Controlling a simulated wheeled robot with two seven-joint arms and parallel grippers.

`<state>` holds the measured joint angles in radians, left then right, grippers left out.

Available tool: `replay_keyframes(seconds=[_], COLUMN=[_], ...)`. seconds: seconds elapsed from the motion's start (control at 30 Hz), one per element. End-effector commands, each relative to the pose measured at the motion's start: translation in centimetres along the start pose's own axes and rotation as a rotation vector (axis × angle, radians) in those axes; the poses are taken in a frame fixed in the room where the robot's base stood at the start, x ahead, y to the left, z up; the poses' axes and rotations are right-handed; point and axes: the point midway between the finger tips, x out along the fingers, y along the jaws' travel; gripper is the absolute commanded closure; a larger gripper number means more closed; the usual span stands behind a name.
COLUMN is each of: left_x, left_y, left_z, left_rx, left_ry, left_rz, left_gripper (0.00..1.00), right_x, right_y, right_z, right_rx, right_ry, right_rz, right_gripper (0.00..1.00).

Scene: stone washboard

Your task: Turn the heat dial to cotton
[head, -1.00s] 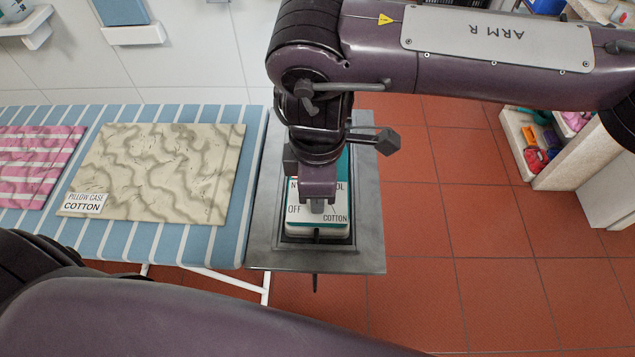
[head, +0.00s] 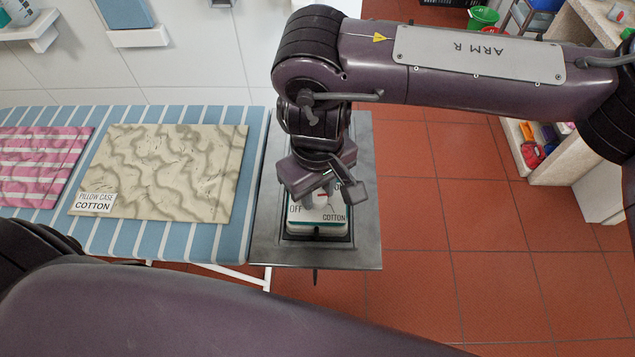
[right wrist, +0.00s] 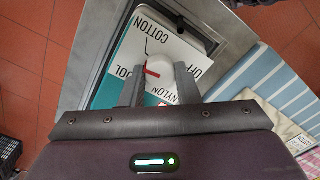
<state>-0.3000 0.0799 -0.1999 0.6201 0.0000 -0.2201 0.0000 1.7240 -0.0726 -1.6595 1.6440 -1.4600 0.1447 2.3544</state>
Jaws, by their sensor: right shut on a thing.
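The heat dial (right wrist: 158,68) is a white knob with a red mark on a white-topped iron block with teal edges (head: 318,229). Printed words OFF, NYLON, WOOL and COTTON ring it. My right gripper (head: 320,198) points down over the block. In the right wrist view its fingers (right wrist: 157,76) stand on both sides of the knob, shut on it. The red mark points left there, toward the partly hidden WOOL word and not at COTTON. In the head view the gripper hides much of the dial. My left gripper is out of view; only its arm shows at lower left.
The iron stands in a dark recess of a grey metal plate (head: 362,235) at the end of a blue-striped ironing board (head: 252,170). A beige pillow case (head: 165,170) labelled COTTON and a pink striped cloth (head: 42,160) lie on the board. Red floor tiles are clear at right.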

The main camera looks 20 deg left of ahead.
Motion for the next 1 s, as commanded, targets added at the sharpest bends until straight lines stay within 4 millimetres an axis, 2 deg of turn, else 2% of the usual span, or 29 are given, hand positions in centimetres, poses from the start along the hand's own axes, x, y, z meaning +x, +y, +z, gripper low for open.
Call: replay_keyframes(seconds=[0.2, 0.5, 1.0], left_x=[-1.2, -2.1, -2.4], left_y=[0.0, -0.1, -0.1], left_z=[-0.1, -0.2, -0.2], left_rx=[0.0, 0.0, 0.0], left_ry=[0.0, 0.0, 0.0], left_rz=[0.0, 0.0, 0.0], left_gripper=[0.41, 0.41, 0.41], right_x=[-0.3, -0.2, 0.0], right_y=[0.0, -0.1, 0.0], right_z=[0.0, 0.0, 0.0], right_rx=[0.177, 0.342, 0.409], right_ry=[0.0, 0.0, -0.001], right_rz=[-0.001, -0.001, -0.001], right_gripper=[0.94, 0.94, 0.94])
